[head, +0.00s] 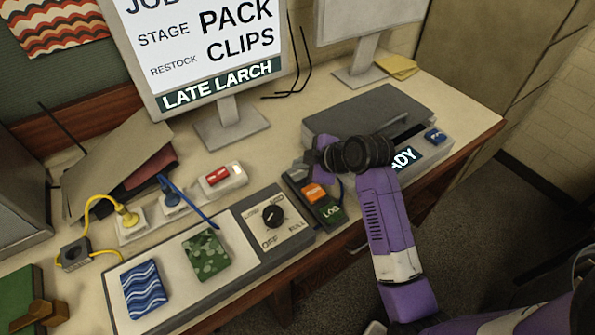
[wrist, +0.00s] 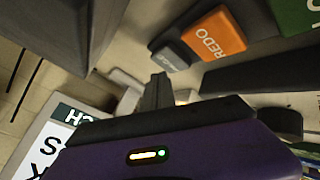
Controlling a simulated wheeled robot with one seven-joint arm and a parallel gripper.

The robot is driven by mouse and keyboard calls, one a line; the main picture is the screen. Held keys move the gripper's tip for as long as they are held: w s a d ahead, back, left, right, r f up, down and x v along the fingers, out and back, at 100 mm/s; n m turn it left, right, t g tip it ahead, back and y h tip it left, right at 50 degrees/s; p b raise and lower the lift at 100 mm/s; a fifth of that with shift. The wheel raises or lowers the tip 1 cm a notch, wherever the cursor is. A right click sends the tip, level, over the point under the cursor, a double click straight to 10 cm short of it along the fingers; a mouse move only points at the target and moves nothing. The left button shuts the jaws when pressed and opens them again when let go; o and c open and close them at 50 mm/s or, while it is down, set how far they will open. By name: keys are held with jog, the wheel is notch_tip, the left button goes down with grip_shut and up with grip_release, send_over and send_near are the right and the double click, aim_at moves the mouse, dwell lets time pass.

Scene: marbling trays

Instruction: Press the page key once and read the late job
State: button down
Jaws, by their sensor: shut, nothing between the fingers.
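The key block (head: 318,207) sits on the desk's front part. It carries an orange REDO key (head: 314,193), also in the wrist view (wrist: 216,35), and a green LOG key (head: 331,214). Beside REDO is a smaller grey key (wrist: 171,59), its label blurred, perhaps PAGE. My gripper (wrist: 157,82) is shut and empty, its tips right by this grey key; I cannot tell whether they touch it. In the head view my wrist partly covers that end of the block. The monitor (head: 205,50) reads STAGE PACK, RESTOCK CLIPS and, on a green band, LATE LARCH.
A grey printer-like machine (head: 370,112) with a partly hidden display ending in ADY stands close behind my wrist. A dial panel (head: 283,222), a power strip (head: 222,181) with a red switch, and patterned sample tiles lie left. A second monitor (head: 362,22) stands behind.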

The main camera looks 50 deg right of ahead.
aim_at(300, 174)
jog(key=shift+r+p, duration=2.3)
jog(key=shift+r, duration=0.3)
jog(key=shift+f, duration=0.1)
jog(key=w+d+r+m+t+h, duration=0.2)
jog(key=d+r+m+t+h, duration=0.15)
jog(key=r+m, duration=0.2)
jog(key=s+a+f+m+t+y+b, duration=0.1)
jog(key=s+a+y+b, duration=0.1)
jog(key=s+a, duration=1.1)
jog(key=s+a+f+m+t+y+b, duration=0.1)
jog(key=s+a+y+b, duration=0.1)
jog(key=s+a, duration=1.1)
jog(key=s, duration=0.6)
jog(key=shift+s+m, duration=0.3)
jog(key=shift+m, duration=0.05)
